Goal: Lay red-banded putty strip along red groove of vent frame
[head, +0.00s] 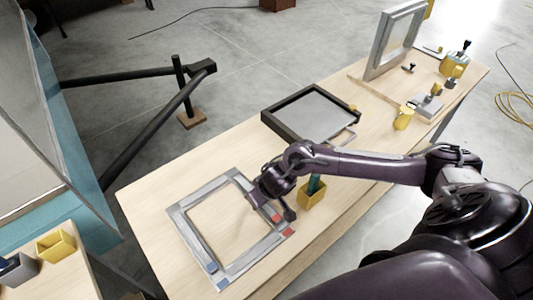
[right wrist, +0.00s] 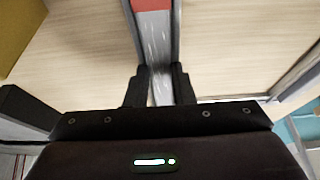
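The grey square vent frame (head: 190,238) lies flat on the bench, with red and blue marks at its near corners. The light grey putty strip (head: 243,182) lies along the frame's right side, its red band (head: 277,218) near the frame's red corner mark (head: 288,232). My right gripper (head: 264,200) is over this side, hiding the strip's middle. In the right wrist view the narrow fingers (right wrist: 161,82) close in on both sides of the grey strip (right wrist: 155,45), its red band (right wrist: 152,4) at the top. Whether it is seated in the groove cannot be told. My left gripper is out of view.
A yellow holder (head: 312,198) stands just right of the frame, close to my right arm. A dark-rimmed tray (head: 290,110) lies behind. An upright grey frame (head: 376,55), a yellow cup (head: 404,118) and small tools stand at the far end. The bench left of the frame is clear.

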